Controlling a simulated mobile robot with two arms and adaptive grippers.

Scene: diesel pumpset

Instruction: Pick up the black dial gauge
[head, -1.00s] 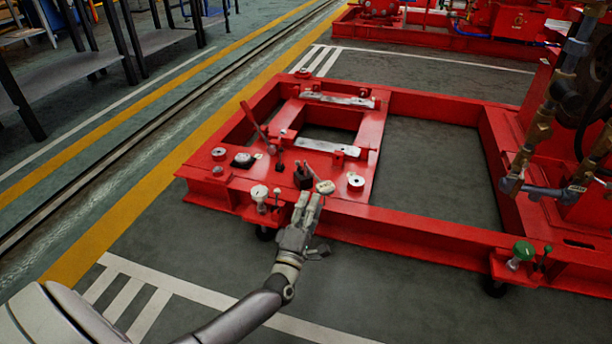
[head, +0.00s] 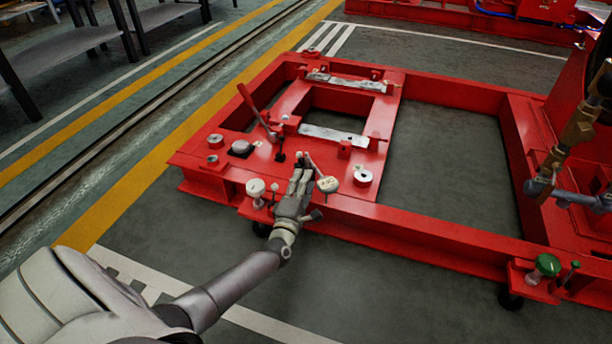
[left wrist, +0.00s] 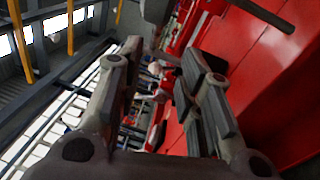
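A small black block-like item (head: 301,157) stands on the near plate of the red frame. It is partly hidden behind the fingertips of my left gripper (head: 301,175). I cannot tell whether it is the black dial gauge. A dark round item with a greyish top (head: 241,148) sits further left on the same plate. My left gripper is at the frame's near edge. In the left wrist view its two fingers (left wrist: 152,92) stand wide apart, with nothing clearly held between them. My right gripper is not in view.
White-faced round gauges stand close by, one right of my fingers (head: 328,184) and one left (head: 256,187). A red lever (head: 256,110) rises from the plate of the red frame (head: 415,222). A round fitting (head: 362,177) sits at right. Grey floor (head: 400,290) is clear in front.

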